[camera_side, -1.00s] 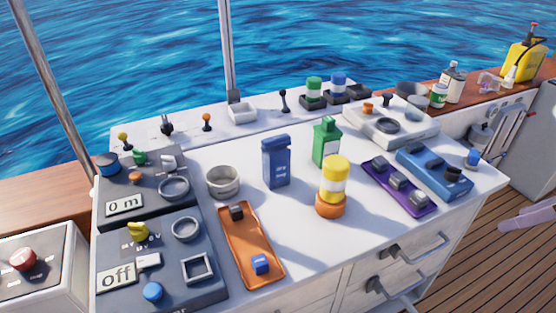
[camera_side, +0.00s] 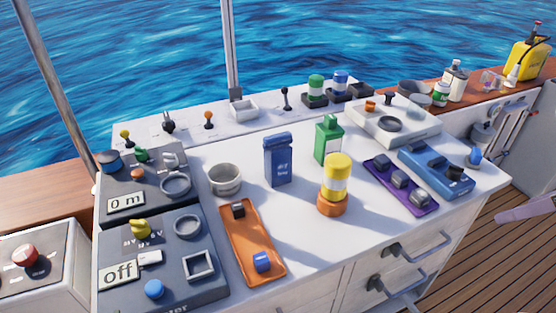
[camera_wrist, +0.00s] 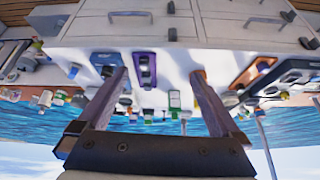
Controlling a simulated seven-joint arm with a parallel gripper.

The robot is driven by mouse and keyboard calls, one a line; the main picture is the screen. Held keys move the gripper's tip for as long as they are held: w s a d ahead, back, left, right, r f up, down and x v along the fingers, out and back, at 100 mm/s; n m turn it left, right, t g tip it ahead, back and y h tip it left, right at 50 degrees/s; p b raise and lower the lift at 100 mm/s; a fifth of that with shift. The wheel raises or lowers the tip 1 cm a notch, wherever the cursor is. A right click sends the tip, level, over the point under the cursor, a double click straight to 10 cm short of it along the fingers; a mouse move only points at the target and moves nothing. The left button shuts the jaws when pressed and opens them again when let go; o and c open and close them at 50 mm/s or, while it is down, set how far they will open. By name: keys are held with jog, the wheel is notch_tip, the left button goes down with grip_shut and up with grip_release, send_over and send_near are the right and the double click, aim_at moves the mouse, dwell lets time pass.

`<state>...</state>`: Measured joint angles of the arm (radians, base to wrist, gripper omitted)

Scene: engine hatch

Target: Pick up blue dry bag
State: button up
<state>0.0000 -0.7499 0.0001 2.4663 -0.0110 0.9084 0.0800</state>
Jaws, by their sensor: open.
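The blue dry bag (camera_side: 278,162) stands upright on the white console top in the side view, between a pale round cup (camera_side: 224,180) and a green bottle (camera_side: 328,140). My gripper (camera_wrist: 160,74) shows in the wrist view, which is upside down. Its two fingers are spread wide with nothing held between them. The green bottle shows beyond the fingers in the wrist view (camera_wrist: 174,98). I cannot clearly make out the blue dry bag there; the right finger may hide it. My gripper is apart from the console objects.
An orange tray (camera_side: 250,240) lies in front. Purple (camera_side: 400,186) and blue (camera_side: 436,170) trays lie at right. Dark control panels (camera_side: 165,258) fill the left. Drawer handles (camera_side: 420,250) protrude in front.

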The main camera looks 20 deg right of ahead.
jog(key=w+r+m+t, duration=0.1)
jog(key=w+r, duration=0.9)
jog(key=n+g, duration=0.2)
jog(key=g, duration=0.1)
send_over(284, 154)
jog(key=s, duration=0.3)
notch_tip(284, 154, down, 14)
jog(key=x, duration=0.7)
jog(key=shift+t, duration=0.3)
jog(key=shift+w+a+x, duration=0.15)
jog(key=shift+x, duration=1.35)
jog(key=shift+w+a+x, duration=0.1)
jog(key=shift+w+x, duration=0.05)
jog(key=shift+x, duration=1.4)
jog(key=shift+r, duration=0.15)
jog(key=c, duration=1.6)
jog(key=shift+r, duration=0.1)
